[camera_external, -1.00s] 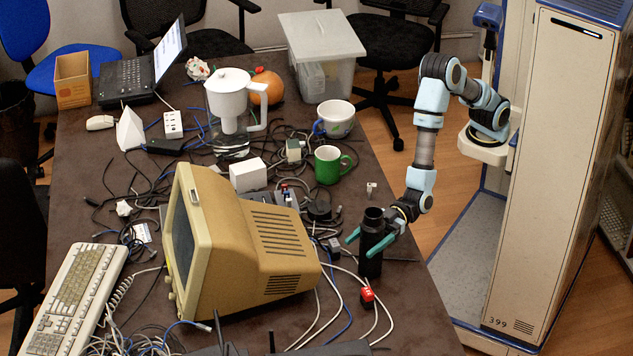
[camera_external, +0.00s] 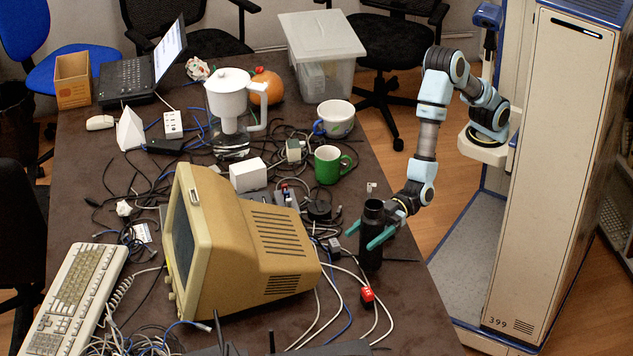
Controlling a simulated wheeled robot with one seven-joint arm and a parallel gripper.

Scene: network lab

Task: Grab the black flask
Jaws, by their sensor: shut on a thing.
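The black flask (camera_external: 371,256) stands upright near the right edge of the dark table, to the right of the beige monitor. My gripper (camera_external: 364,237) reaches in from the right with its two teal fingers around the flask's upper body, one finger on each side. The fingers are shut on the flask, and its dark top shows above them. Whether the flask's base touches the table is hard to tell.
The beige monitor (camera_external: 240,235) stands left of the flask. Cables and a red plug (camera_external: 367,295) lie in front of it. A green mug (camera_external: 328,165) and a white mug (camera_external: 335,118) stand behind. The table's right edge is close by.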

